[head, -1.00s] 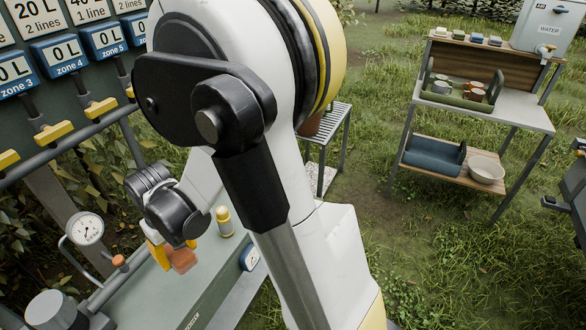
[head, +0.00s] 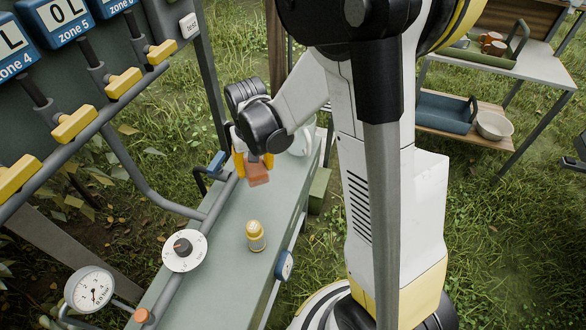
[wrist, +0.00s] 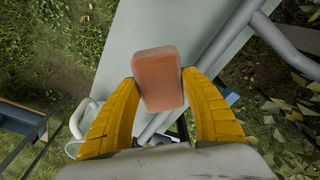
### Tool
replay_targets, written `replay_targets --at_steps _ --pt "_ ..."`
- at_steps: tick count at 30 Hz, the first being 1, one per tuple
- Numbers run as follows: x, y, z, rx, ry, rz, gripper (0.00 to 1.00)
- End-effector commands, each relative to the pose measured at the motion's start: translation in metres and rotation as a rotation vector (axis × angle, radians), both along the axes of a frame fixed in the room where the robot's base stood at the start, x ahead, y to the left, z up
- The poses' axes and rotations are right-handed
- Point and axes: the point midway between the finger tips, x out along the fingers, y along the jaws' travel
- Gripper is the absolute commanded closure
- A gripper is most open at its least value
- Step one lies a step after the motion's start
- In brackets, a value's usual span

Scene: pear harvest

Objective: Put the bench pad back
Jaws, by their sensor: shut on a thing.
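An orange-brown block-shaped pad (head: 258,174) is held between the yellow fingers of my gripper (head: 249,162), above the grey-green bench (head: 215,268). In the wrist view the pad (wrist: 158,78) fills the gap between the two fingers (wrist: 158,90), and the bench top (wrist: 185,30) lies beyond it. The pad seems to be clear of the bench, though its exact height is hard to tell.
A yellow-capped shaker (head: 255,236) stands on the bench nearer the camera. A white dial (head: 184,250) and a pressure gauge (head: 90,289) border its left side, with yellow-handled valves (head: 75,122) above. A white pitcher-like vessel (head: 302,141) is behind my gripper.

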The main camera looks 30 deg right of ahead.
Motion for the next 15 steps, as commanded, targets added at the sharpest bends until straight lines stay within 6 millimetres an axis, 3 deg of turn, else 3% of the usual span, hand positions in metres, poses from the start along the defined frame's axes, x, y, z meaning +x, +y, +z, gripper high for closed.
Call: replay_targets --at_steps 9,15 --pt "0.026 -0.09 -0.012 -0.004 0.0 -0.515 0.81" --pt "0.03 -0.121 -0.019 -0.006 -0.003 -0.697 0.81"
